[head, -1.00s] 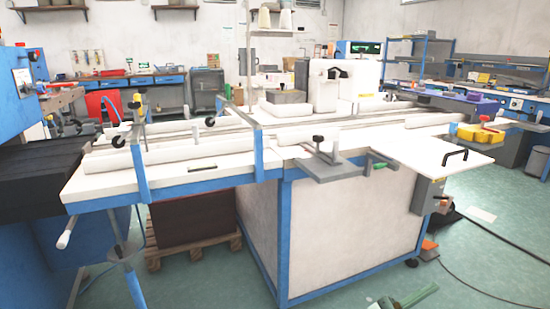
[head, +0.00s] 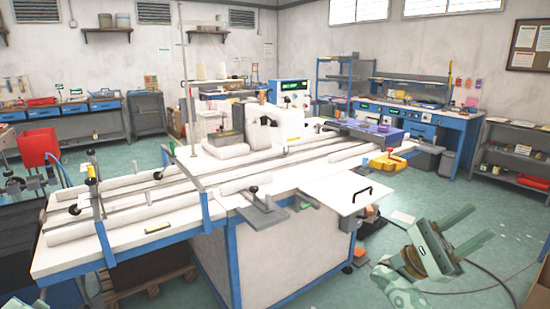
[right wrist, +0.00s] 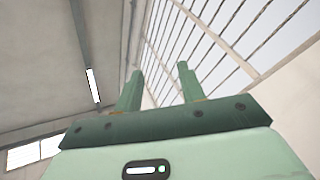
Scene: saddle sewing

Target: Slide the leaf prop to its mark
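A white leaf (head: 349,190) with a black handle sticks out from the right front of the white sewing table (head: 172,217). I cannot tell which part is the leaf prop, and I make out no mark. My right gripper (head: 462,239) is at the lower right, apart from the leaf and in front of it. In the right wrist view its two fingers (right wrist: 159,72) stand apart, pointing up, with nothing between them.
A white sewing machine (head: 273,128) stands on the table's far side. A yellow tray (head: 388,161) sits at its right end. Cables lie on the green floor at the right. Blue benches and a grey shelf (head: 515,155) stand at the back right.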

